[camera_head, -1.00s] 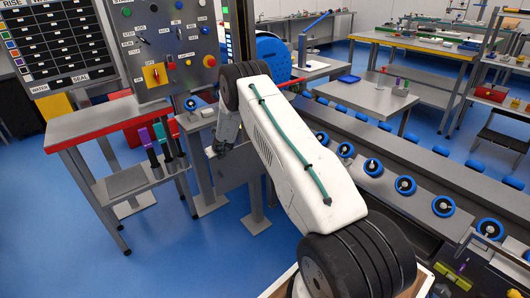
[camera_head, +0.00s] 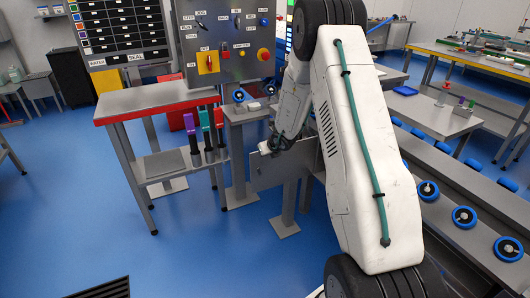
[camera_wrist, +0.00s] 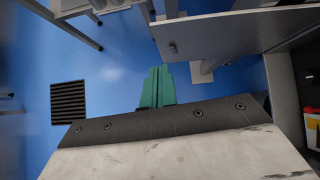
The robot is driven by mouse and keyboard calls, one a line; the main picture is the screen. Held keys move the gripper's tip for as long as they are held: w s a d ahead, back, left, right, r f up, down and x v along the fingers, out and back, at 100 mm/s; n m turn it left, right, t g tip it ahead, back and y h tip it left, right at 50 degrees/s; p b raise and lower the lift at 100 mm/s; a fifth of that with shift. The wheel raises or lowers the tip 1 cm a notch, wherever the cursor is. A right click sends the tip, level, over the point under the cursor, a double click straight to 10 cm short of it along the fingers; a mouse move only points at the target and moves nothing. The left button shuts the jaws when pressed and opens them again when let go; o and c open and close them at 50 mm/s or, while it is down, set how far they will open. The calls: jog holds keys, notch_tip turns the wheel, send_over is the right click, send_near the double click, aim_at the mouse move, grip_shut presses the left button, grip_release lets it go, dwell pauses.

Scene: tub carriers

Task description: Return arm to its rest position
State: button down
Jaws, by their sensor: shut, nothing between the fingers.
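My gripper (camera_head: 266,148) hangs at the end of my folded white arm, near the middle of the head view. It is in front of a grey metal panel on posts (camera_head: 282,168); I cannot tell whether they touch. In the wrist view the green fingers of my gripper (camera_wrist: 157,84) lie together, shut, with nothing seen between them. Blue floor shows beyond the fingertips.
A red-edged table (camera_head: 150,101) with purple-, teal- and red-handled tools stands left of the arm. Behind is a control panel (camera_head: 228,35). Blue floor (camera_head: 90,220) is open at left front; a dark grille (camera_wrist: 68,101) lies there.

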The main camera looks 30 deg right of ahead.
jog(key=s+a+r+n+g+y, duration=0.2)
jog(key=s+a+r+n+y, duration=0.2)
jog(key=s+a+r+n, duration=0.6)
jog(key=s+a+r+n+g+y, duration=0.3)
jog(key=s+a+r+n+y, duration=0.35)
jog(key=a+n, duration=0.6)
jog(key=s+r+n+h, duration=0.3)
jog(key=s+r+n, duration=0.1)
jog(key=s, duration=0.5)
jog(key=s+a+r+n+g+h, duration=0.1)
jog(key=s+r+n+h, duration=0.2)
jog(key=s, duration=0.7)
jog(key=s+r+n+g+h, duration=0.1)
jog(key=s+r+n+h, duration=0.2)
jog(key=s+r+n, duration=0.3)
jog(key=s+n, duration=0.1)
jog(key=s, duration=0.3)
jog(key=shift+s+a+r+h, duration=0.25)
jog(key=shift+r+h, duration=0.1)
